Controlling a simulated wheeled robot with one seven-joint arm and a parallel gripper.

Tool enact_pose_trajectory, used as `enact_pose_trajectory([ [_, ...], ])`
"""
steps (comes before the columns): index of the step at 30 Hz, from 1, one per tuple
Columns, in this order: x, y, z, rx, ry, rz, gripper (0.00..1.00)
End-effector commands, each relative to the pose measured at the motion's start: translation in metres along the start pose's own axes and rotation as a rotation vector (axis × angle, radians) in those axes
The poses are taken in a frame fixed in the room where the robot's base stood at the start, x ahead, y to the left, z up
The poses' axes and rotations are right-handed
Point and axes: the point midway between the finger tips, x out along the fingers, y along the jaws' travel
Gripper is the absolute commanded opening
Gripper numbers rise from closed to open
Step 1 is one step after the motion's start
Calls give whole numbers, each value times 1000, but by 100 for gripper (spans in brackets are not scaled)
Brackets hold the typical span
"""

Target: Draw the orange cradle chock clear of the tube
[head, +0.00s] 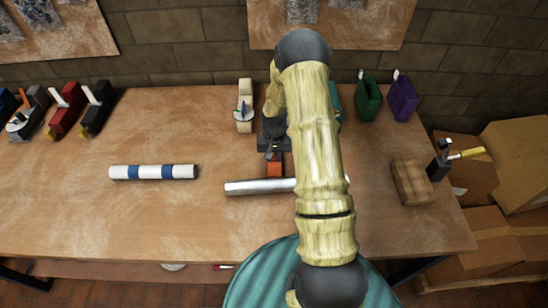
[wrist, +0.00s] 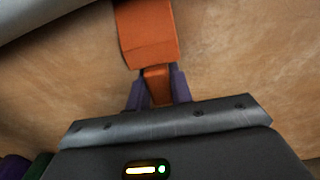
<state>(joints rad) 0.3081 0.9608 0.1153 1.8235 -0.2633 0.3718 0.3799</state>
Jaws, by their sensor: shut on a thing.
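The orange cradle chock (head: 275,168) is a small block on the wooden table, at the far side of the silver tube. It also shows in the wrist view (wrist: 148,32), with a narrower tab toward my gripper. My gripper (wrist: 157,88) is shut on that tab. In the head view my gripper (head: 273,153) points down behind the tube. The silver tube (head: 258,187) lies across the table, its right part hidden by my arm. In the wrist view the tube (wrist: 40,14) crosses the top left corner. Whether the chock touches the tube is unclear.
A white and blue banded tube (head: 153,172) lies to the left. A wooden block (head: 411,183) stands at the right. Green (head: 368,99) and purple (head: 403,98) holders stand at the back right, several more at the back left. The table's left front is clear.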

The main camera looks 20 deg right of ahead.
Motion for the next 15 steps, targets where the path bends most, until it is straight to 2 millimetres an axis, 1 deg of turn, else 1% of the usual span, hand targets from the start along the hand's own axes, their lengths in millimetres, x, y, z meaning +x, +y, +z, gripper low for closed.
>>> enact_pose_trajectory([
  [15,0,0,-13,0,1,0,3],
])
